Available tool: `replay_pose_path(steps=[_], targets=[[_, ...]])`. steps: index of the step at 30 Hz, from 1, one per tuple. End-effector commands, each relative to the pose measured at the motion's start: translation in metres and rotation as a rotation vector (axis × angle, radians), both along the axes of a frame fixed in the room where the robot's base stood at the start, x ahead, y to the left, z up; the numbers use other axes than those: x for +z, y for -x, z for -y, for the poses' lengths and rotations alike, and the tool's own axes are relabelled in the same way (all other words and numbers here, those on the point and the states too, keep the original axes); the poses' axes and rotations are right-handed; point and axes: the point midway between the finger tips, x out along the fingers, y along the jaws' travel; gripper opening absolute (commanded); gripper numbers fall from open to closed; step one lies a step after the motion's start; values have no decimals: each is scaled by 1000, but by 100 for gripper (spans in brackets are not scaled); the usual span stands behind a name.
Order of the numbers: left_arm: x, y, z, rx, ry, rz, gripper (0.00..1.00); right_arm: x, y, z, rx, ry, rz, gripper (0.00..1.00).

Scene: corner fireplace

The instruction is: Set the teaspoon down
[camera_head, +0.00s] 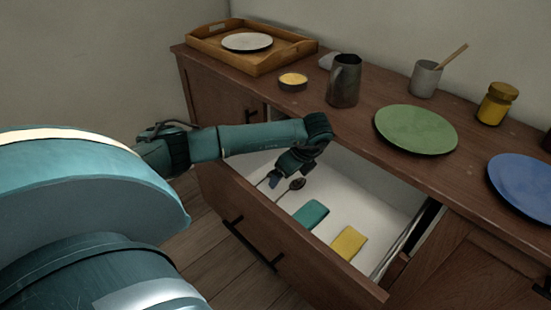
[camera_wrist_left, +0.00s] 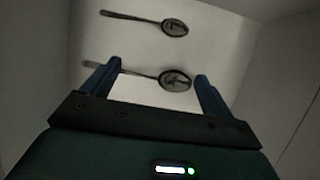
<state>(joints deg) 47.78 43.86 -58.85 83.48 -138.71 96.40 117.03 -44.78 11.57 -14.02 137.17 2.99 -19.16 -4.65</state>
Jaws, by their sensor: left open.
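Two metal spoons lie in the open white drawer in the left wrist view. One spoon (camera_wrist_left: 174,79) lies across the space between my left gripper's fingers, with its bowl near the right finger. The other spoon (camera_wrist_left: 172,27) lies farther off, roughly parallel and clear of the fingers. My left gripper (camera_wrist_left: 157,78) is open, its blue fingers apart. In the head view, the gripper (camera_head: 273,181) reaches down into the drawer (camera_head: 336,182). One spoon (camera_head: 296,185) shows beside it there; the gripper partly hides the area around it. I cannot tell which spoon is the teaspoon.
A teal block (camera_head: 311,214) and a yellow block (camera_head: 348,243) lie in the drawer's front part. On the cabinet top stand a wooden tray (camera_head: 204,41), a metal pitcher (camera_head: 344,82), a grey cup (camera_head: 424,80), a green plate (camera_head: 416,130) and a yellow jar (camera_head: 496,105).

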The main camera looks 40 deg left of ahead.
Motion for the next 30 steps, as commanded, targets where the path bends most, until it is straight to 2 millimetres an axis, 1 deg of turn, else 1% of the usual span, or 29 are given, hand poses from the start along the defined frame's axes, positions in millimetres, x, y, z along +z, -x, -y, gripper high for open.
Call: replay_pose_path(steps=[1,6,9,12,17,30], targets=[[1,1,15,-5,3,1,86,2,0,0,-3,-3,2,24],[1,4,48,-3,1,1,86,4,-1,1,-7,-7,3,24],[0,5,61,-1,1,2,86,4,-1,1,-9,-9,2,24],[0,6,69,-1,1,0,86,4,0,2,-10,-9,1,24],[0,6,73,1,0,2,86,3,0,2,-10,-9,-1,24],[0,6,72,1,0,2,86,3,0,2,-13,-10,-3,24]])
